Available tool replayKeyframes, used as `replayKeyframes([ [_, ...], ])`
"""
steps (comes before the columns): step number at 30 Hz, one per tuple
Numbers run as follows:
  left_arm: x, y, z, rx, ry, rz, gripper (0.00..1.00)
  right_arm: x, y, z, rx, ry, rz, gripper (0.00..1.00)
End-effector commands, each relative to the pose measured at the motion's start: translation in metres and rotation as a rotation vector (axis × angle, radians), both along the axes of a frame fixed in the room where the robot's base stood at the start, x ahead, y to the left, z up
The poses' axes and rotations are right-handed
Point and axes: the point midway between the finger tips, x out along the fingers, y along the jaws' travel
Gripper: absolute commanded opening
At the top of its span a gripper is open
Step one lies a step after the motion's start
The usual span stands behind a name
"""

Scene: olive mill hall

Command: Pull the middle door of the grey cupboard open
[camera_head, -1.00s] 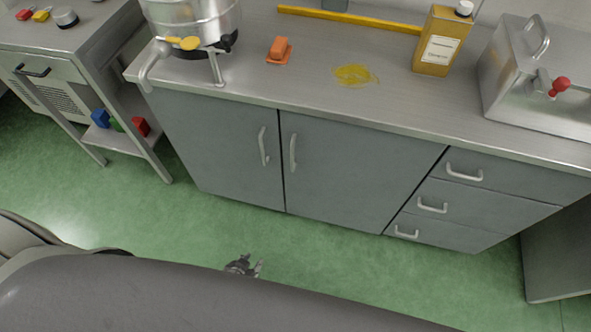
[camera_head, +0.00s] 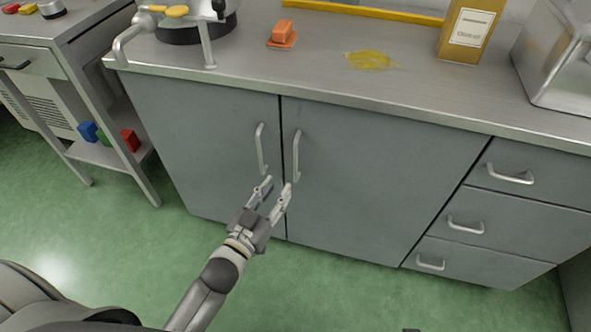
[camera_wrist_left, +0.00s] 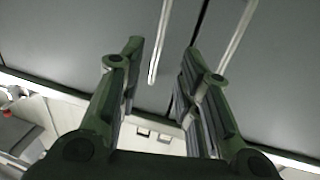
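The grey cupboard (camera_head: 240,150) has two flat doors and a stack of drawers. The middle door (camera_head: 370,180) lies between the left door (camera_head: 200,150) and the drawers, and it looks shut. Its upright bar handle (camera_head: 297,157) is near its left edge, beside the left door's handle (camera_head: 261,150). My left gripper (camera_head: 277,187) is open and empty, just below and in front of the two handles. In the left wrist view, the middle door's handle (camera_wrist_left: 158,45) shows in line between the open fingers (camera_wrist_left: 163,48); no contact is visible.
The countertop (camera_head: 330,85) overhangs the doors and carries an orange block (camera_head: 283,32), a yellow spill (camera_head: 370,60) and a tin (camera_head: 468,28). Drawer handles (camera_head: 510,175) stick out at right. A side table (camera_head: 75,60) stands at left. Green floor (camera_head: 330,290) in front is clear.

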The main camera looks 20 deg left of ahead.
Motion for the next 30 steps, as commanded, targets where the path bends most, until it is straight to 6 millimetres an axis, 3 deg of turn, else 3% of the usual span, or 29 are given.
replayKeyframes([
  [5, 0.018, -0.004, 0.001, 0.001, -0.003, -0.001, 0.32, 0.002, 0.000, 0.006, 0.000, -0.004, -0.001, 0.47],
  [18, 0.087, -0.018, 0.000, 0.001, -0.001, 0.000, 0.32, 0.006, 0.000, 0.035, 0.001, -0.021, -0.003, 0.47],
  [24, 0.102, -0.020, 0.000, 0.001, 0.001, 0.000, 0.32, 0.007, 0.000, 0.044, 0.001, -0.024, -0.004, 0.47],
  [30, 0.104, -0.021, 0.000, 0.001, 0.002, 0.000, 0.32, 0.007, 0.000, 0.046, 0.001, -0.023, -0.004, 0.47],
])
